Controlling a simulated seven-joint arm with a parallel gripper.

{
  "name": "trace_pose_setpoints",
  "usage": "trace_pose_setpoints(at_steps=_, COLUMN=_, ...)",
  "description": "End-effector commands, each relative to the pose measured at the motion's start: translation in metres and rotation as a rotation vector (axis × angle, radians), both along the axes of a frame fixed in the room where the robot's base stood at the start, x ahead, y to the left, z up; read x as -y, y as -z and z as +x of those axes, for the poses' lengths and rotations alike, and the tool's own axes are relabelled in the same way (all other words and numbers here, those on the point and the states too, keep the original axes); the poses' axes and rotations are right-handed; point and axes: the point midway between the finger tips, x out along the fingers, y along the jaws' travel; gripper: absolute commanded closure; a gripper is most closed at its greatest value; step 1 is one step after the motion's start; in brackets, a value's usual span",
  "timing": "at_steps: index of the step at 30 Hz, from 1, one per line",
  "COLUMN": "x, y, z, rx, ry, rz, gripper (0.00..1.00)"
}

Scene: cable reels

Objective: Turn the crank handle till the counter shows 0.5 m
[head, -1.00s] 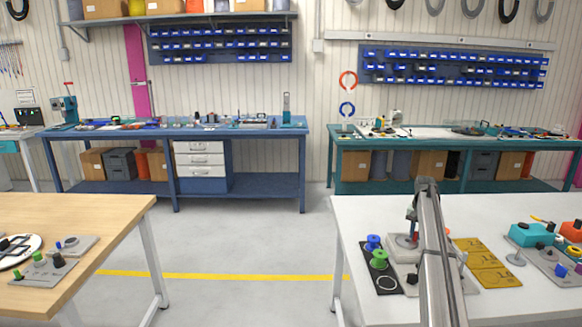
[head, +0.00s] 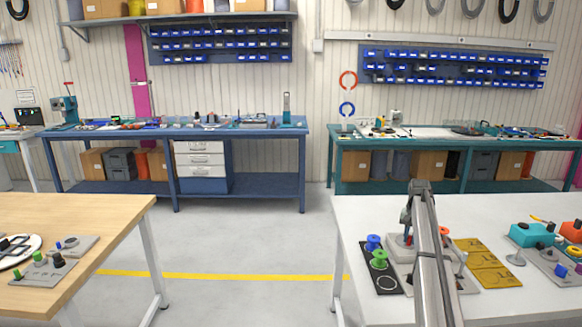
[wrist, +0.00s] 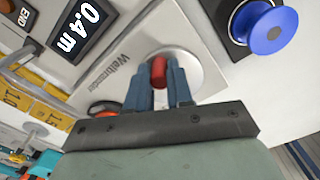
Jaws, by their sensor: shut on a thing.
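In the wrist view, my gripper (wrist: 158,88) is shut on the red crank handle (wrist: 158,71), with one dark blue finger on each side of it. The handle stands on a round silver crank disc (wrist: 190,70) set in a light grey panel (wrist: 120,50). The counter (wrist: 80,31) on that panel reads 0.4 m, seen tilted. In the head view, my arm stands in front of the device (head: 397,250) and hides much of it and the fingertips.
A blue reel (wrist: 262,28) stands beside the panel on a dark base; a green spool (head: 379,258) sits close to it. Yellow marked plates (head: 482,262) lie right of the device. A turquoise box (head: 530,234) stands farther right on the white table (head: 530,305).

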Motion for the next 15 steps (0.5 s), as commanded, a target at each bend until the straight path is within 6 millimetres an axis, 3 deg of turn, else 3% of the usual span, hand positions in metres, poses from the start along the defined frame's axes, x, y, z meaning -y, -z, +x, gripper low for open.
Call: trace_pose_setpoints(at_steps=15, x=-0.021, y=-0.001, z=0.016, rx=0.003, ry=0.0, rz=-0.001, gripper=1.0)
